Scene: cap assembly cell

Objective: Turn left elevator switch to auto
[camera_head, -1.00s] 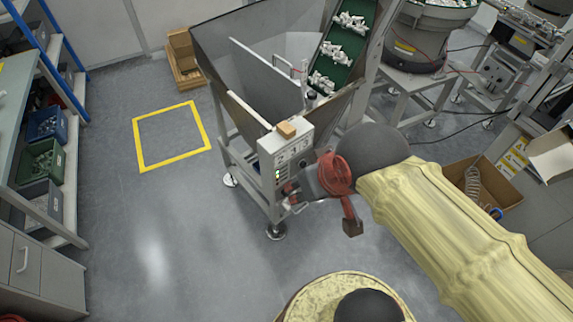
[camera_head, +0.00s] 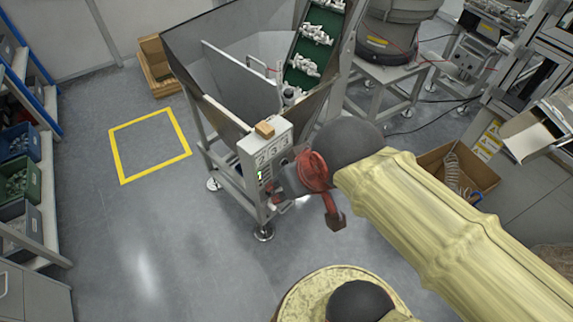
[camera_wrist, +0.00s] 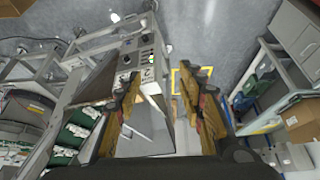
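The grey elevator control box (camera_head: 266,152) stands at the front corner of the hopper frame, with small green lights on its face. In the wrist view its panel (camera_wrist: 134,66) shows several dark knobs, buttons and a "2" label. The left elevator switch cannot be told apart from the other knobs. My gripper (camera_head: 274,196) is just in front of the box's lower right side in the head view, partly hiding its face. In the wrist view my gripper (camera_wrist: 170,74) is open, with nothing between the fingers. The panel is ahead, near the left finger; contact cannot be seen.
The hopper (camera_head: 225,75) and green conveyor (camera_head: 312,45) stand behind the box. A small brown block (camera_head: 265,129) sits on top of it. A yellow floor square (camera_head: 118,155) and open floor lie left.

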